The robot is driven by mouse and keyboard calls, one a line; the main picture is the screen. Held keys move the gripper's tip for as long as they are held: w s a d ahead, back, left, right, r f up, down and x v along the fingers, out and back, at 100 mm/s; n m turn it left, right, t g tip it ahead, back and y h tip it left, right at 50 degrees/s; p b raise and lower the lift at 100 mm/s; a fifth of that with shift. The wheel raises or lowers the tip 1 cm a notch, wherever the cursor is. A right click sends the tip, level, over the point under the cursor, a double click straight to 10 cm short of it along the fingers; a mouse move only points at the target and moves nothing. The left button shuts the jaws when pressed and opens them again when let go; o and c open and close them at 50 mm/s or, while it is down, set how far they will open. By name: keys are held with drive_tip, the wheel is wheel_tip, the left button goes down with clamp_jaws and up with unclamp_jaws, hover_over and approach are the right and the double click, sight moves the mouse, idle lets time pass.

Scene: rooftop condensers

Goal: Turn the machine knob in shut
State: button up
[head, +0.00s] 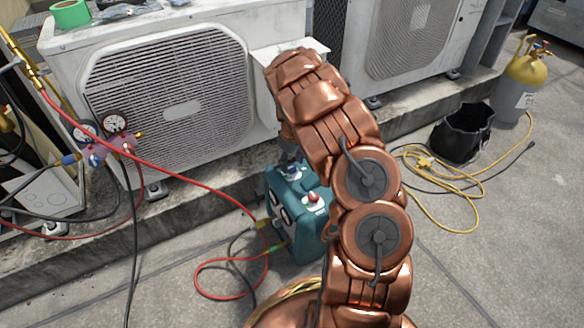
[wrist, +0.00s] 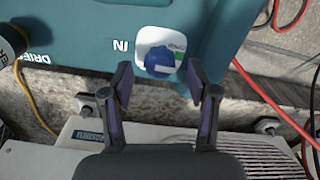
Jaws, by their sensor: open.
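The teal machine (head: 312,238) stands on the ground in front of the condensers, with a red knob (head: 313,197) and a blue knob (head: 291,171) on top. In the wrist view the blue knob (wrist: 161,63) sits on a white plate beside the letters "IN", with a green patch at its right. A white bar marks the knob's face and lies roughly level in the picture. My gripper (wrist: 161,78) is open, its two fingers on either side of the knob with gaps. It holds nothing. In the head view my arm hides part of the machine.
A condenser unit (head: 165,100) stands just behind. A black bucket (head: 462,134) and a grey-yellow cylinder (head: 519,85) stand at right.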

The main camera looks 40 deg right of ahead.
drive_tip(key=shift+f, duration=0.8)
clamp_jaws()
drive_tip(key=shift+r, duration=0.1)
